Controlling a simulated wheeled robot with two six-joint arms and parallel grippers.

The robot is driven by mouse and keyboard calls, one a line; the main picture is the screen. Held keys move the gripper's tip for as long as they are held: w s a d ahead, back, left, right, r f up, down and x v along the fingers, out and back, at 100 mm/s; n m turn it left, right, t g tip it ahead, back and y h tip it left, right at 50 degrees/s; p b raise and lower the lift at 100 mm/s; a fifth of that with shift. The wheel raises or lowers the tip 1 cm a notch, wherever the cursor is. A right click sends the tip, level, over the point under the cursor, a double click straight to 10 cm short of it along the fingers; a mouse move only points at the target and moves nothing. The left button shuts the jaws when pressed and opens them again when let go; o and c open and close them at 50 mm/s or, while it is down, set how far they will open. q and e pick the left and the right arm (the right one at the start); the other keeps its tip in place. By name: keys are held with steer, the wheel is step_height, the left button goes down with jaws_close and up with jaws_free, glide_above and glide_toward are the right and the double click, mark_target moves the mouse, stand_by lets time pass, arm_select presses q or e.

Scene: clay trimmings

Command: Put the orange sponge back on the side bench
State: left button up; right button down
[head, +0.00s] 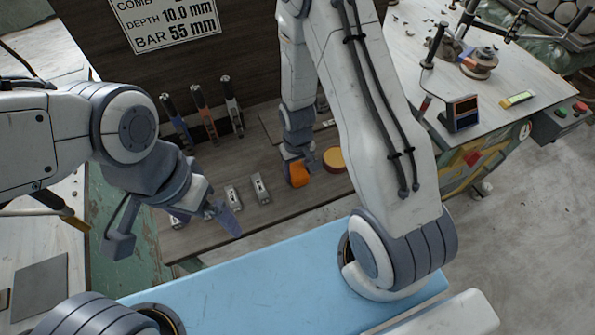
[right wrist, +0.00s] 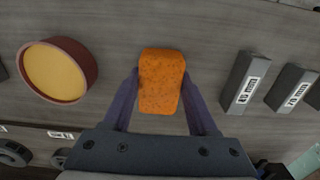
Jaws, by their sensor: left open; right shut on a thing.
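The orange sponge (head: 299,174) is between the fingers of my right gripper (head: 297,160), over the dark wooden bench (head: 255,150) in the middle. In the right wrist view, my right gripper (right wrist: 162,95) is shut on the sponge (right wrist: 161,65), one finger against each side. I cannot tell whether the sponge touches the wood below. My left gripper (head: 225,217) is open and empty near the front edge of the wooden bench. Benches stand at the right (head: 405,45) and the left (head: 35,240); which one is the side bench is not marked.
A round dish with a yellow inside (right wrist: 55,72) stands beside the sponge. Labelled metal blocks (right wrist: 245,80) lie on its other side. Several upright tools (head: 203,110) stand along the back panel. The right bench holds a small display box (head: 462,113) and a yellow-green item (head: 517,99).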

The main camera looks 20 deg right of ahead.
mark_target(298, 170)
steer(key=shift+f, duration=0.15)
steer(key=shift+c, duration=0.9)
jaws_free()
steer(key=shift+r, duration=0.25)
steer(key=shift+w+r, duration=0.1)
steer(key=shift+r, duration=0.15)
step_height(298, 170, up, 11)
steer(key=shift+r, duration=0.2)
steer(key=shift+f, duration=0.1)
